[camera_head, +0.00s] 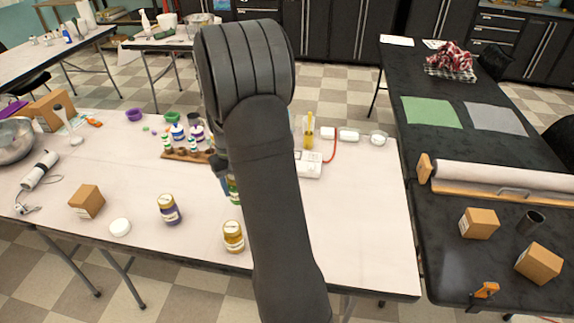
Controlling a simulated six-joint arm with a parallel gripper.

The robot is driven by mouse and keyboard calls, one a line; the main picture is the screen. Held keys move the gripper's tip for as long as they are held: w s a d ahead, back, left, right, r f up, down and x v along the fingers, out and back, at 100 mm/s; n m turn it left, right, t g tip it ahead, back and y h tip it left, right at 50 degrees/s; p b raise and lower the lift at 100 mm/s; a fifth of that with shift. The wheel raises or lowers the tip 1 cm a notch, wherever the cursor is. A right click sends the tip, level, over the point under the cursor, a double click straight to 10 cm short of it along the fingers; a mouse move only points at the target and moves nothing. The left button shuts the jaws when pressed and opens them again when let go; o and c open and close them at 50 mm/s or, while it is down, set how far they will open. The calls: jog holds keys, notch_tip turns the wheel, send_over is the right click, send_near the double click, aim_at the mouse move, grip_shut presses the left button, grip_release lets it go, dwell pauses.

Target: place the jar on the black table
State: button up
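Several small jars with yellowish lids stand on the white table (365,240). One jar is purple (169,210) and one is amber (233,237), both upright near the front edge. A green jar (234,190) is partly hidden behind my arm. My gripper (222,178) shows only as a sliver left of my arm, close to the green jar. Its fingers are mostly hidden, so I cannot tell whether it is open, shut or touching that jar. The black table (455,152) stands to the right.
On the black table are a long roll on a wooden holder (500,178), green (432,112) and grey mats (495,118), cardboard boxes (479,223) and a dark cup (530,222). A small box (87,201) and white lid (120,227) are on the white table.

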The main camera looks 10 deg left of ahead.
jog(key=w+d+m, duration=0.2)
jog(key=d+m, duration=0.1)
jog(key=d, duration=1)
jog(key=w+d+m+y, duration=0.1)
jog(key=w+d+m, duration=0.15)
jog(key=d, duration=0.95)
jog(key=w+d+m, duration=0.1)
jog(key=d+m, duration=0.2)
jog(key=d, duration=1)
jog(key=s+d+m, duration=0.3)
jog(key=s+d, duration=0.4)
jog(key=d, duration=0.3)
jog(key=s+d+m+y, duration=0.1)
jog(key=s+d+m, duration=0.2)
jog(key=s+d, duration=0.5)
jog(key=s+d+m, duration=0.3)
jog(key=s+d, duration=0.2)
jog(key=d, duration=0.6)
send_over(444, 259)
notch_tip(444, 259, down, 7)
jog(key=shift+f, duration=1.85)
jog(key=shift+f, duration=0.15)
jog(key=o, duration=1.2)
jog(key=shift+c, duration=0.2)
